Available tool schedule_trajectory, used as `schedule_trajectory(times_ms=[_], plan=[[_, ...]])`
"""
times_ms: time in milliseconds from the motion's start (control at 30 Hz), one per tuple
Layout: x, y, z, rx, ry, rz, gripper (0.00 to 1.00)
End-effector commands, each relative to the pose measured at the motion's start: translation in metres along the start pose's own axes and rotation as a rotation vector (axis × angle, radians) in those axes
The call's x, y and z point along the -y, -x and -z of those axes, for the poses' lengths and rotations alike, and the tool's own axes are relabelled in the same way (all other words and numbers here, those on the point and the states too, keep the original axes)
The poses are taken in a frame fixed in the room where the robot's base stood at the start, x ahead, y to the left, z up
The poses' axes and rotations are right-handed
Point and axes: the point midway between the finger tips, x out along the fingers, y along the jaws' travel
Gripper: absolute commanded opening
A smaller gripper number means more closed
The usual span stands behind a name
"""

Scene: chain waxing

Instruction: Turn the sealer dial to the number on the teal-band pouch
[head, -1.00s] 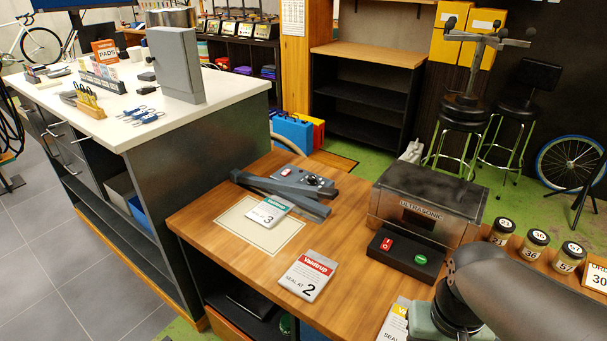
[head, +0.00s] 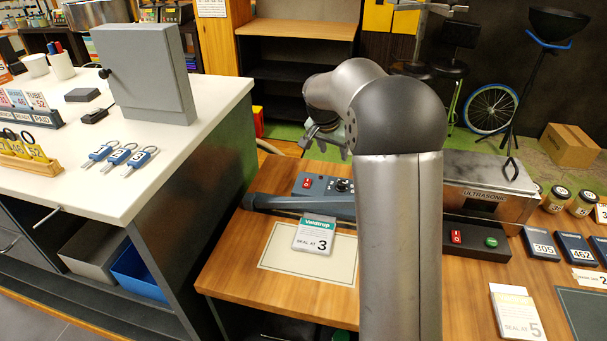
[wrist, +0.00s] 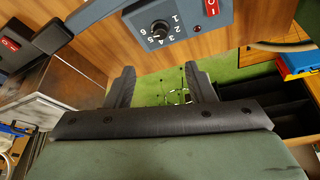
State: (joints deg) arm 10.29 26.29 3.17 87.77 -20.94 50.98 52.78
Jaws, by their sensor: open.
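The teal-band pouch (head: 314,235) lies on a pale mat and reads "SEAL AT 3". Behind it is the blue-grey sealer (head: 318,206) with a black dial (head: 342,186) on its panel. In the wrist view the dial (wrist: 158,30) is ringed by numbers 1 to 6. A white mark shows on the knob's lower side, but I cannot tell which number it meets. My gripper (wrist: 160,78) is open and empty, its two fingers apart from the dial. In the head view my gripper (head: 325,138) is above and behind the sealer, partly hidden by my arm.
A red switch (head: 307,183) sits beside the dial. To the right are the ultrasonic cleaner (head: 488,186), jars and a "SEAL AT 5" pouch (head: 517,312). My arm hides the middle of the bench. The white counter (head: 210,110) stands to the left.

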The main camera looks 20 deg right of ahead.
Motion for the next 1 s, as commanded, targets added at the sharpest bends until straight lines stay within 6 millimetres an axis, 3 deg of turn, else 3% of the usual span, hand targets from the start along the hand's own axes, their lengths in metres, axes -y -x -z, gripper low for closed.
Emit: schedule_trajectory(times_ms=[267,700,1000], plan=[[0.000,-0.029,0.004,-0.002,-0.013,-0.004,0.49],[0.000,-0.123,0.004,-0.001,-0.011,-0.003,0.49],[0.001,-0.167,0.005,-0.004,-0.009,-0.001,0.49]])
